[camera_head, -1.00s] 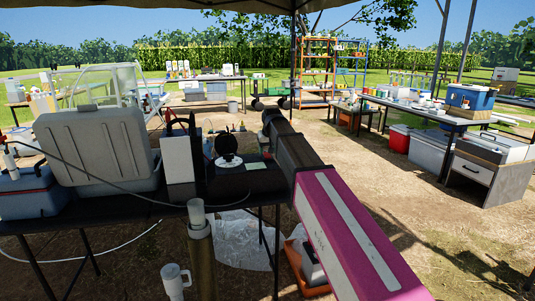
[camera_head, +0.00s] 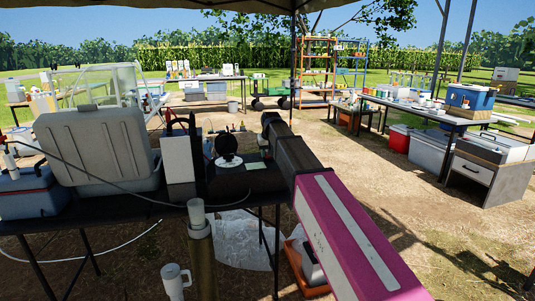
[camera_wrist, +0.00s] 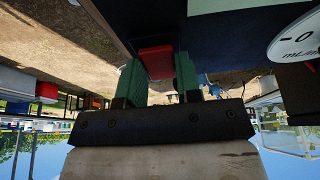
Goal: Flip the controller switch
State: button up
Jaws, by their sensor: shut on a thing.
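In the wrist view, a red switch (camera_wrist: 157,62) sits on the edge of a dark box, which I take to be the controller (camera_wrist: 215,32). My gripper (camera_wrist: 158,80) has its two green fingers on either side of the red switch, shut on it. A white dial face (camera_wrist: 297,36) with a "0" and "mL" shows on the right. In the head view, the dark controller (camera_head: 235,182) stands on the table with a round gauge and a pale label on top. My arm hides the switch and the fingers there.
A grey case (camera_head: 98,150) and a white box (camera_head: 178,158) stand left of the controller. A thin cable arcs across them.

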jog(key=shift+w+a+r+g+h, duration=0.1)
jog(key=shift+w+g+h, duration=0.15)
jog(key=shift+g, duration=0.35)
jog(key=shift+w+a+g+h, duration=0.1)
jog(key=shift+w+g+h, duration=0.1)
jog(key=shift+g, duration=0.4)
jog(key=shift+d+g, duration=0.1)
jog(key=shift+g, duration=0.6)
jog(key=shift+s, duration=0.1)
jog(key=o, duration=0.9)
jog(key=shift+r, duration=0.1)
notch_tip(320, 180, up, 11)
jog(key=shift+f, duration=0.2)
